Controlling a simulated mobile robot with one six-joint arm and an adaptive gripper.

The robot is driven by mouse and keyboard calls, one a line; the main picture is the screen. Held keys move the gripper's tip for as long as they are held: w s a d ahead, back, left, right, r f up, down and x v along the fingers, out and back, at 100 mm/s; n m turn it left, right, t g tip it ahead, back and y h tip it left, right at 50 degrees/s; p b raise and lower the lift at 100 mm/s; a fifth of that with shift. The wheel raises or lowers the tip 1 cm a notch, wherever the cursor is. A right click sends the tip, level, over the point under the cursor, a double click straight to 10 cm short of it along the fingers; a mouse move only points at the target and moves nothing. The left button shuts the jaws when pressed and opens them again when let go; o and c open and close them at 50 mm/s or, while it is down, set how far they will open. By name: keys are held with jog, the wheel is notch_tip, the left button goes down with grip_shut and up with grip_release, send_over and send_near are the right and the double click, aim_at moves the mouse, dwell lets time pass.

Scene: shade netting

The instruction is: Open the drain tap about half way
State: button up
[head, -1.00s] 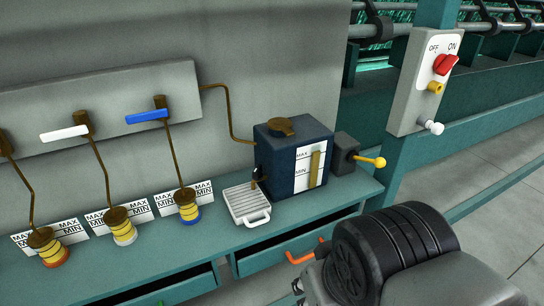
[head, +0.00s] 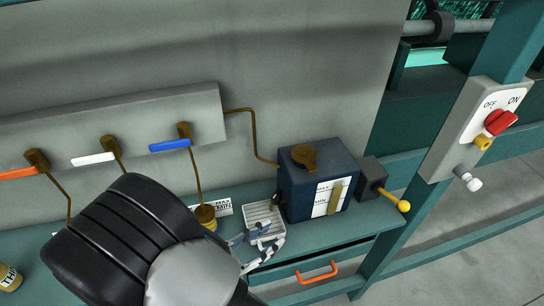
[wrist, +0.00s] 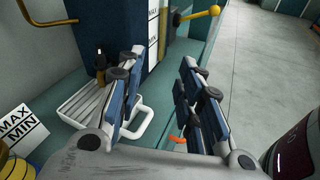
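The blue tank (head: 318,180) stands on the teal bench with a brown cap and a MAX/MIN gauge. A small dark tap (head: 277,200) is low on its left front side, above a white slatted tray (head: 262,214); I take it as the drain tap. In the wrist view the tap (wrist: 101,62) shows just left of my left finger; its handle angle is too small to tell. My gripper (head: 270,236) is open and empty, in front of the tray. In the wrist view my gripper (wrist: 162,60) has its fingers wide apart, the left one over the tray's handle.
A grey box with a yellow-knobbed lever (head: 403,205) sits right of the tank. Orange, white and blue levers (head: 170,145) are on the wall panel. An orange drawer handle (head: 316,272) is below the bench edge. A switch box (head: 480,130) is mounted on the right post.

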jog(key=s+a+f+n+t+y+p, duration=0.1)
jog(key=a+f+n+t+y+p, duration=0.15)
jog(key=a+n+t, duration=0.3)
jog(key=b, duration=0.1)
send_near(273, 200)
jog(key=shift+n+y, duration=0.45)
jog(key=x, duration=0.9)
jog(key=shift+w+d+r, duration=0.2)
jog(key=shift+d, duration=0.1)
jog(key=shift+c, duration=0.3)
jog(key=c, duration=0.6)
jog(key=m+h+b, duration=0.1)
jog(key=g+h, duration=0.1)
jog(key=m+g+h+b, duration=0.1)
jog(key=shift+w+a+f+m+b, duration=0.2)
jog(key=shift+w+a+m+b, duration=0.05)
jog(key=shift+a+m+b, duration=0.1)
jog(key=shift+c, duration=0.2)
jog(key=m+g+h, duration=0.1)
jog(key=m+g+h+b, duration=0.1)
jog(key=g, duration=0.1)
jog(key=shift+w+a+r+h+b, duration=0.1)
jog(key=shift+r+h+b, duration=0.05)
jog(key=shift+h+b, duration=0.15)
